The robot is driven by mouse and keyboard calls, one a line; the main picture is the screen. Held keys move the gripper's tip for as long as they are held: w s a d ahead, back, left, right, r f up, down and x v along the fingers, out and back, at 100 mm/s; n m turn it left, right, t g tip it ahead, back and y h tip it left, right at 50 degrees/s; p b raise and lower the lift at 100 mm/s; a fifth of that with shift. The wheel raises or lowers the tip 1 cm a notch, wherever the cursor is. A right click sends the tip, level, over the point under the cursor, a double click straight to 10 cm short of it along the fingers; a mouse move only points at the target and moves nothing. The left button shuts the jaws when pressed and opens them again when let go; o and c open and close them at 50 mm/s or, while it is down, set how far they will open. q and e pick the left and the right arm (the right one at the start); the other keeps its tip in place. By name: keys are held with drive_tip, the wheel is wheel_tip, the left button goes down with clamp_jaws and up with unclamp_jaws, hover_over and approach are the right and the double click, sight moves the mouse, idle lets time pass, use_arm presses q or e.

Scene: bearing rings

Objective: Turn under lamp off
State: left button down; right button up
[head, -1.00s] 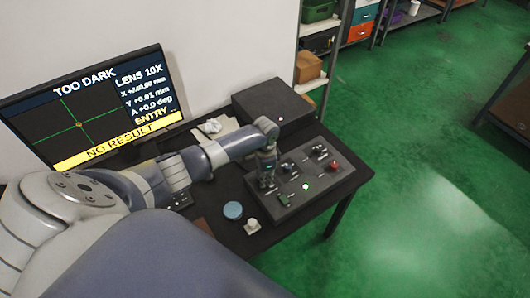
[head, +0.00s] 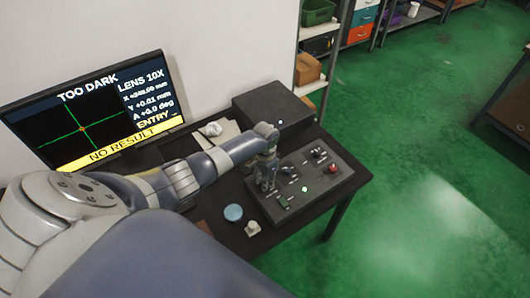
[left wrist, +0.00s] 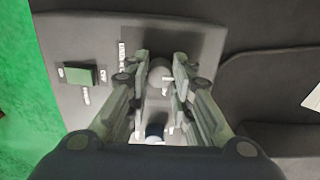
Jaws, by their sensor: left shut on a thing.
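A grey control panel (head: 325,190) lies on the dark table and bears several knobs and switches, a red button (head: 333,168) and a lit green light (head: 304,189). My left gripper (head: 266,183) points down at the panel's left part. In the left wrist view, my left gripper (left wrist: 160,88) has its fingers on both sides of a small grey knob (left wrist: 160,72) and is shut on it. A green rocker switch (left wrist: 82,75) sits beside it, also seen in the head view (head: 283,202). My right gripper is not in view.
A monitor (head: 95,110) reads "TOO DARK" and "NO RESULT", with a black picture area. A dark box (head: 272,103) stands behind the panel. A blue round thing (head: 233,212) and a small pale piece (head: 252,228) lie in front. Floor at right is clear.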

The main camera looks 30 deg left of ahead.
use_arm(q)
drive_tip(key=c, duration=1.4)
unclamp_jaws()
drive_tip(key=shift+o, duration=0.2)
wheel_tip(320, 180, up, 12)
